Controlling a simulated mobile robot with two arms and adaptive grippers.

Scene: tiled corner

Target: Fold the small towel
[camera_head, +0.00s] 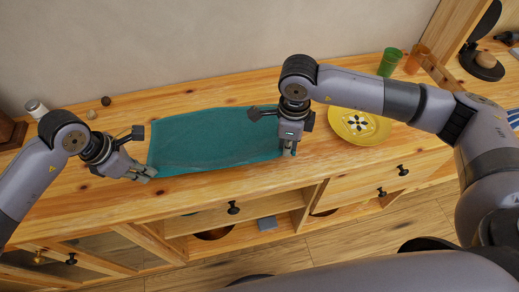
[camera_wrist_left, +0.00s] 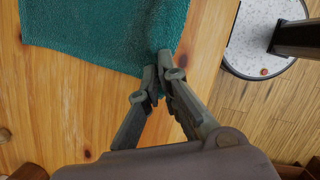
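The small teal towel (camera_head: 205,140) lies spread out on the wooden counter top, roughly rectangular. My left gripper (camera_head: 148,174) is at its near left corner. In the left wrist view the towel (camera_wrist_left: 100,30) reaches between the fingertips of the left gripper (camera_wrist_left: 160,75), which are together on its corner. My right gripper (camera_head: 288,148) points down at the towel's near right corner. Its fingertips are small and partly hidden, so I cannot tell whether they hold the cloth. The right wrist and gripper cover part of the towel's right edge.
A yellow patterned plate (camera_head: 357,126) sits right of the towel. A green cup (camera_head: 389,62) and an orange cup (camera_head: 416,60) stand behind it. A white-topped jar (camera_head: 36,108) and small brown round items (camera_head: 105,101) are at the back left. Drawers and open shelves lie below the counter's front edge.

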